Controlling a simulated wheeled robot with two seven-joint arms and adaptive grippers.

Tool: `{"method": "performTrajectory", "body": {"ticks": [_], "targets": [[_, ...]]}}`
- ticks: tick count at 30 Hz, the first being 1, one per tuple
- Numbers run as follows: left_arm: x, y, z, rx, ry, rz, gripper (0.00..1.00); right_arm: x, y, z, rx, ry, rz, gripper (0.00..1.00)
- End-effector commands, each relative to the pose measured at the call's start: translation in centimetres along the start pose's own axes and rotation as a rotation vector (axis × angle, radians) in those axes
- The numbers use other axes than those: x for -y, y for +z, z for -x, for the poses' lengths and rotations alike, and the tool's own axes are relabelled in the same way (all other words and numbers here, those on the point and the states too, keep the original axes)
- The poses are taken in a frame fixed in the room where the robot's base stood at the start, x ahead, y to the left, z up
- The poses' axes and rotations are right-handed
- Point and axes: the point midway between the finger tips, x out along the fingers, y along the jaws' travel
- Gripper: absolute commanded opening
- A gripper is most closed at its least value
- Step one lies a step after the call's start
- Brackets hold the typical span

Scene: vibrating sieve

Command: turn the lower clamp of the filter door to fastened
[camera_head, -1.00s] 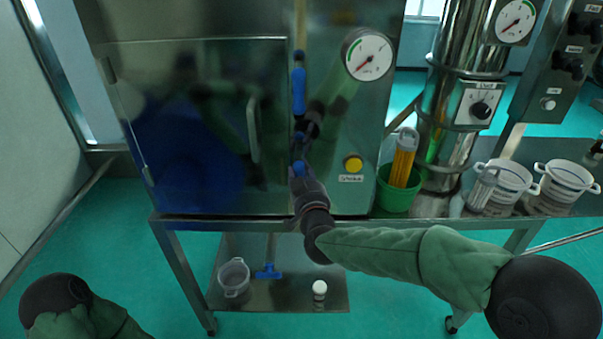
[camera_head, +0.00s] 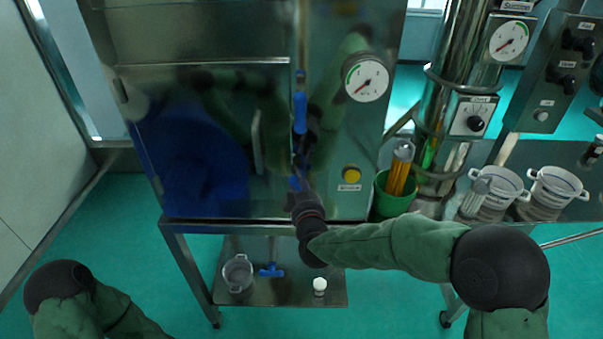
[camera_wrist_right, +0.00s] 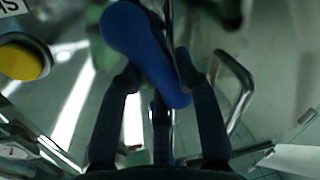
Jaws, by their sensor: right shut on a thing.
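The filter door (camera_head: 190,100) is a shiny metal panel on the cabinet and looks closed. The upper blue clamp (camera_head: 300,112) hangs upright at its right edge. The lower blue clamp (camera_head: 294,183) is below it, mostly hidden by my right gripper (camera_head: 301,177). In the right wrist view, the lower clamp (camera_wrist_right: 137,38) lies slantwise between the two dark fingers of my right gripper (camera_wrist_right: 157,78), which is shut on it. My left gripper is out of view; only part of my left arm shows at bottom left.
A yellow button (camera_head: 351,175) and a pressure gauge (camera_head: 366,78) sit right of the clamps. The door handle (camera_head: 257,140) is to their left. A green cup (camera_head: 391,199) with yellow sticks stands at right. A lower shelf (camera_head: 300,293) holds small items.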

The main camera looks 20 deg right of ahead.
Motion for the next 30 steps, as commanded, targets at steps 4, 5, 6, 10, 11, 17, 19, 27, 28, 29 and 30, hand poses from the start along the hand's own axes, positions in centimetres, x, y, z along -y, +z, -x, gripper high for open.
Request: {"method": "performTrajectory", "body": {"ticks": [4, 5, 6, 10, 11, 17, 19, 27, 28, 29, 30], "targets": [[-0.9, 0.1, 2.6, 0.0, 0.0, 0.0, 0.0, 0.0, -0.5, 0.0, 0.03, -0.002, 0.136, 0.0], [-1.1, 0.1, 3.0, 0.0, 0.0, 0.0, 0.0, 0.1, -0.5, 0.0, 0.036, -0.003, 0.164, 0.0], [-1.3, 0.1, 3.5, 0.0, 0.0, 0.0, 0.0, 0.1, -0.6, 0.0, 0.043, -0.003, 0.201, 0.0], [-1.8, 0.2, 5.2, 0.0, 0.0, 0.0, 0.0, 0.4, -0.6, -0.1, 0.066, -0.003, 0.323, 0.0], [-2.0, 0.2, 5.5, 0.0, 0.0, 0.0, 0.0, 0.4, -0.5, -0.1, 0.072, -0.003, 0.35, 0.0], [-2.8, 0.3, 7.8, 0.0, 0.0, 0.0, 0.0, 0.8, -0.5, -0.1, 0.109, -0.004, 0.536, 0.0], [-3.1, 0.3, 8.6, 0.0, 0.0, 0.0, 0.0, 0.8, -0.5, -0.2, 0.121, -0.002, 0.6, 0.0], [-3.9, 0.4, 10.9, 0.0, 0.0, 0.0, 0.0, 1.3, -0.2, -0.2, 0.165, -0.002, 0.826, 0.0], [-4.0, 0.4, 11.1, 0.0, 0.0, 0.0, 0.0, 1.3, -0.2, -0.2, 0.169, -0.003, 0.848, 0.0], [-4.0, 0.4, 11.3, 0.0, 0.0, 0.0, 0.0, 1.4, -0.1, -0.2, 0.173, -0.003, 0.868, 0.0], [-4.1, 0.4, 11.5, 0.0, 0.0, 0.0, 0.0, 1.4, -0.1, -0.2, 0.178, -0.003, 0.894, 0.0]]}}
